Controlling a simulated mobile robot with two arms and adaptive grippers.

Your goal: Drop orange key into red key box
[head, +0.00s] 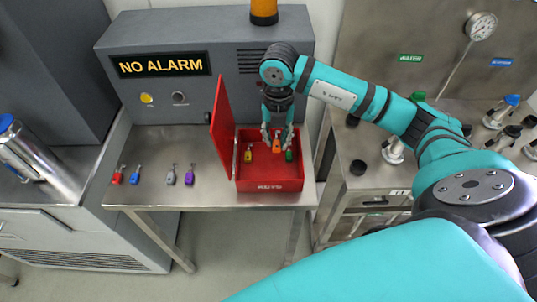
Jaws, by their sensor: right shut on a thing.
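The red key box (268,186) stands on the metal table with its lid raised on the left side. My right gripper (277,140) points down into the open box. It is shut on the orange key (277,147), which shows between its fingertips. A yellow key (248,155) is in the box to the left, and a green key (289,156) is at the right, close to the right fingertip. Whether the orange key touches the box floor I cannot tell. My left gripper is not in view.
Red (117,176), blue (135,176), grey (171,177) and purple (189,175) keys lie on the table at the left. A grey alarm panel (215,88) stands behind the box. The right-hand bench (345,150) holds several valves.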

